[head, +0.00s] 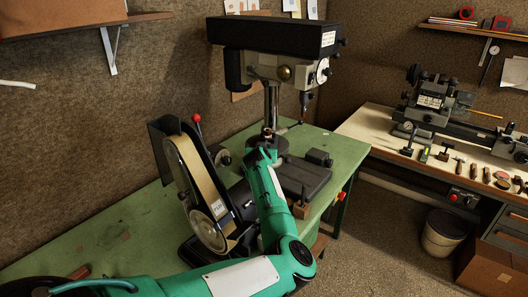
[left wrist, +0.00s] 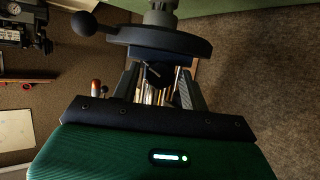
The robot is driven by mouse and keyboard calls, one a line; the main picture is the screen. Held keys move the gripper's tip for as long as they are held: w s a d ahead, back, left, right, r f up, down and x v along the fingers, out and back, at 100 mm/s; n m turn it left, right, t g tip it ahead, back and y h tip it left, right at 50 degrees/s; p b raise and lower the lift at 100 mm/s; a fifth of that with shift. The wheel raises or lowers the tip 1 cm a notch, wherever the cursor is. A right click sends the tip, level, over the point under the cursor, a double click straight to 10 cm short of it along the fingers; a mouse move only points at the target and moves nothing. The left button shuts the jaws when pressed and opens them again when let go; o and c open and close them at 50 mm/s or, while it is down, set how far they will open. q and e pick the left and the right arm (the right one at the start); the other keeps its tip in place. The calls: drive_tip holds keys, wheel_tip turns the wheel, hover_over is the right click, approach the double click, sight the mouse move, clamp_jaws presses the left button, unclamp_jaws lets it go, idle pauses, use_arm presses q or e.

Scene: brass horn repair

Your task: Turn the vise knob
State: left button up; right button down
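My left arm is green and reaches over the bench in the head view. Its dark gripper (head: 264,152) is small there, close to the foot of the drill press. In the left wrist view, which looks upside down, the two grey fingers of my left gripper (left wrist: 156,84) stand apart. Just beyond their tips is a dark round knob or handwheel (left wrist: 185,44) on a grey shaft, with a black ball (left wrist: 83,24) at its side. I cannot tell whether the fingers touch it. The vise is not clearly visible in the head view. My right gripper is not in view.
The drill press (head: 273,65) stands right behind my left gripper. A belt sander (head: 190,185) stands close to its left. The green bench (head: 120,235) is mostly clear at the left. A lathe (head: 432,100) and small tools are on the right-hand bench.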

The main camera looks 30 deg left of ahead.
use_arm(q)
drive_tip(key=c, duration=0.7)
drive_tip(key=shift+s+a+f+n+t+h+b, duration=0.1)
drive_tip(key=shift+n+t+h+b, duration=0.3)
drive_tip(key=shift+n+h+b, duration=0.55)
drive_tip(key=shift+a+n+t+h+b, duration=0.1)
drive_tip(key=shift+n+t+h+b, duration=0.4)
drive_tip(key=shift+n, duration=0.85)
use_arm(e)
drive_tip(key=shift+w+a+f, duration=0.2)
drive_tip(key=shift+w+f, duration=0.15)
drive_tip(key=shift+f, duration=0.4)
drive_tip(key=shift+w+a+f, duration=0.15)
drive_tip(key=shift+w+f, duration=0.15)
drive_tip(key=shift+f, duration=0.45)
use_arm(q)
drive_tip(key=shift+d, duration=0.1)
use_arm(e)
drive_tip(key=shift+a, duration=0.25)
use_arm(q)
drive_tip(key=o, duration=1)
drive_tip(key=shift+c, duration=0.2)
drive_tip(key=shift+f, duration=0.1)
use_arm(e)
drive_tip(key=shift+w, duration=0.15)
